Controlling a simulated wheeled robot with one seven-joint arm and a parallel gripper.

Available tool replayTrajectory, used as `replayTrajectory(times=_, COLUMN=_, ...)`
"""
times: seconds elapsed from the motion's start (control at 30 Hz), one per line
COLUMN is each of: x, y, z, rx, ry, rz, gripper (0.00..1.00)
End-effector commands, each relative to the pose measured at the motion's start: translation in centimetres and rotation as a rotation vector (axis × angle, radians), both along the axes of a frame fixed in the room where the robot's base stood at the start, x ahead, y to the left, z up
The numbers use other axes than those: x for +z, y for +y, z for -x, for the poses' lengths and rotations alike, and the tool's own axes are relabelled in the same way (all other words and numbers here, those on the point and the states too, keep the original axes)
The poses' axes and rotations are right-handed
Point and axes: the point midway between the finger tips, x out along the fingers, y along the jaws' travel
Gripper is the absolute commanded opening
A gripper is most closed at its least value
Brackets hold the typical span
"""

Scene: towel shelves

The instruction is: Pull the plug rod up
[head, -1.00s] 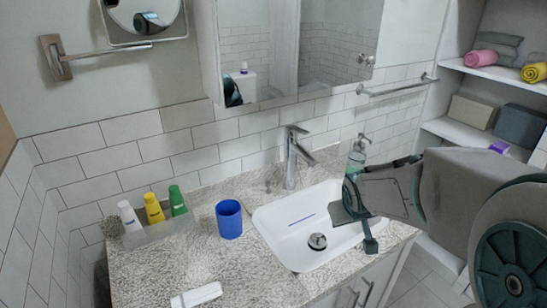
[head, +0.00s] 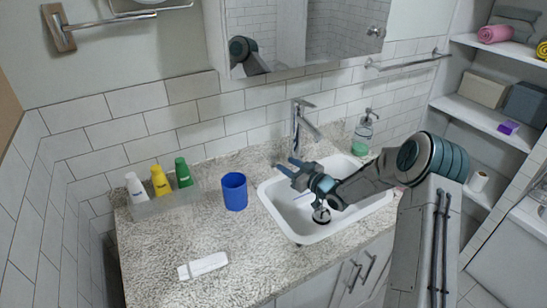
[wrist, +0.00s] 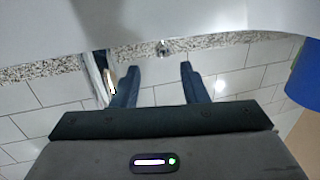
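The chrome faucet (head: 298,130) stands at the back of the white sink (head: 272,205). A round metal drain plug (head: 321,214) shows in the basin. In the wrist view, a small metal piece (wrist: 162,48) sits at the granite strip by the wall, roughly between the fingers and beyond their tips; it may be the plug rod, but it is too small to be sure. In the head view I cannot make out the rod. My gripper (head: 289,166) is above the sink beside the faucet. Its two fingers are apart and empty, as the wrist view (wrist: 158,72) also shows.
The faucet (wrist: 97,75) is close to the left finger in the wrist view. A blue cup (head: 234,192) stands left of the sink. A soap bottle (head: 362,135) stands right of the faucet. Several small bottles stand in a tray (head: 150,210).

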Motion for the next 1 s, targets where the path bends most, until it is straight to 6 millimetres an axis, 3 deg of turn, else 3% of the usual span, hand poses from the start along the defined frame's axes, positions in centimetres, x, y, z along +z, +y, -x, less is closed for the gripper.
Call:
replayTrajectory(times=0.17, x=-0.1, y=0.7, z=-0.3, rx=0.022, ry=-0.020, rz=-0.041, gripper=0.40)
replayTrajectory(times=0.6, x=-0.1, y=5.2, z=-4.2, rx=0.021, ry=-0.019, rz=-0.039, gripper=0.40)
replayTrajectory(times=1.0, x=-0.2, y=5.9, z=-4.9, rx=0.019, ry=-0.019, rz=-0.039, gripper=0.40)
